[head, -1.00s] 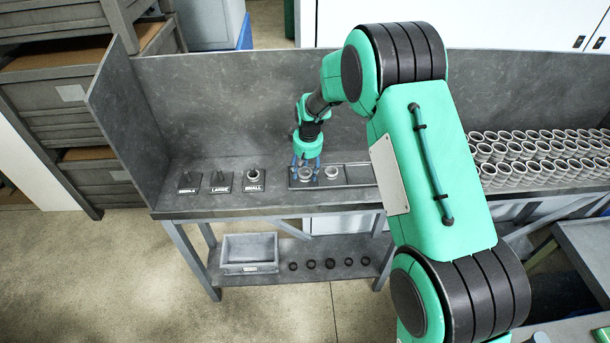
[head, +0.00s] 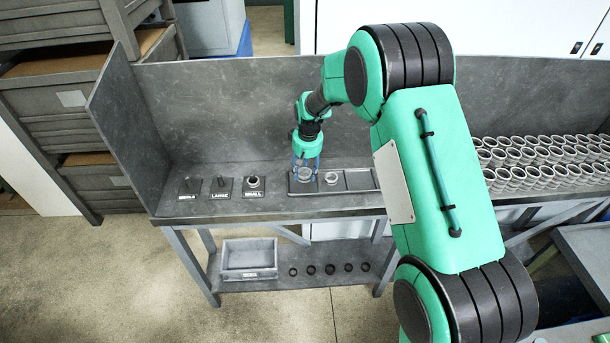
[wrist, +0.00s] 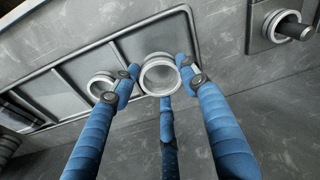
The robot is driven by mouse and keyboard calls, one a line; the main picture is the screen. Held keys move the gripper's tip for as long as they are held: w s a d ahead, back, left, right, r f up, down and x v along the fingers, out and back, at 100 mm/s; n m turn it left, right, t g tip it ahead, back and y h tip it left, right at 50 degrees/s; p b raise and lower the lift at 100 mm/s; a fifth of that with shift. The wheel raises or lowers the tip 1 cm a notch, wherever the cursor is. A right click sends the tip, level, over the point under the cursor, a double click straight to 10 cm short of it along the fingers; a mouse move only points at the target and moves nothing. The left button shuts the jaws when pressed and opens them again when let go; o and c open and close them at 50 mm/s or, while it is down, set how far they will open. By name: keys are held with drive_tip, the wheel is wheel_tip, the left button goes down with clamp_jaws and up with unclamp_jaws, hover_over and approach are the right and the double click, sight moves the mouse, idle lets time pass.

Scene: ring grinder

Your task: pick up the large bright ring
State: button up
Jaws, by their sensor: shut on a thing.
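The large bright ring (wrist: 160,91) is between the blue fingers of my gripper (wrist: 157,76) in the wrist view, and the gripper is shut on it. In the head view the ring (head: 305,175) shows under my gripper (head: 306,164), at the left end of the dark tray (head: 360,180). I cannot tell whether the ring still touches the tray floor. A smaller bright ring (head: 332,178) lies in the tray to the right; it also shows left of the held ring in the wrist view (wrist: 100,85).
Left of the tray stand three labelled peg plates: one hard to read (head: 190,188), LARGE (head: 221,188) and SMALL (head: 253,187), which holds a bright ring. Many metal cylinders (head: 540,160) stand at right. A grey bin (head: 249,258) and dark rings are on the lower shelf.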

drive_tip(key=s+d+r, duration=0.2)
drive_tip(key=s+d, duration=0.1)
drive_tip(key=s, duration=1.2)
drive_tip(key=shift+s+p, duration=0.35)
drive_tip(key=shift+s, duration=0.05)
drive_tip(key=shift+w+a+r, duration=0.1)
wheel_tip(320, 180, up, 2)
drive_tip(key=n+p, duration=0.5)
drive_tip(key=p, duration=0.9)
hover_over(219, 175)
drive_tip(key=shift+r, duration=0.15)
drive_tip(key=shift+f+b, duration=0.65)
drive_tip(key=shift+f, duration=2.3)
drive_tip(key=shift+b, duration=0.3)
